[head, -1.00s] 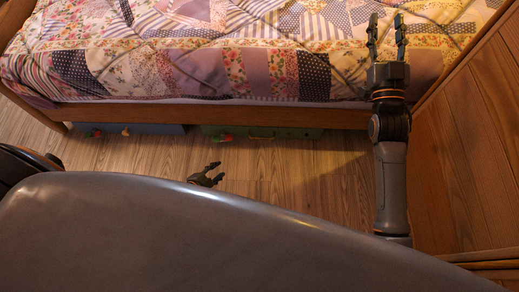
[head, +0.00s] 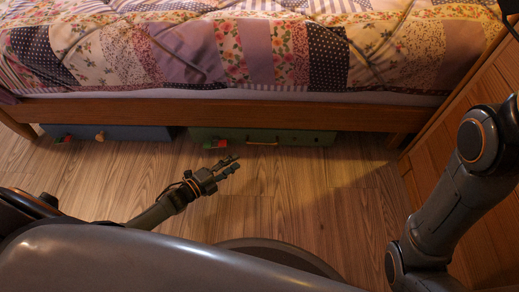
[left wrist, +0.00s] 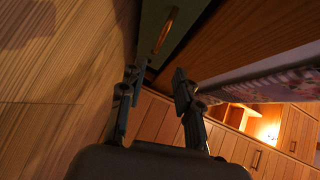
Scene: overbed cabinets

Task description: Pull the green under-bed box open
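The green under-bed box (head: 305,138) sits under the bed, its front below the wooden rail. A tan handle (head: 262,143) is on its front. My left gripper (head: 234,163) is open and empty, low in front of the box and a little left of the handle, apart from it. In the left wrist view, the green front (left wrist: 153,20) and handle (left wrist: 163,34) show beyond the two spread fingers (left wrist: 157,75). My right arm is at the right of the head view; its gripper is not clearly seen.
A blue-grey box (head: 135,132) is under the bed to the left. Small red and green items (head: 222,143) are at the green box's front left. The floor (head: 310,190) in front is clear.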

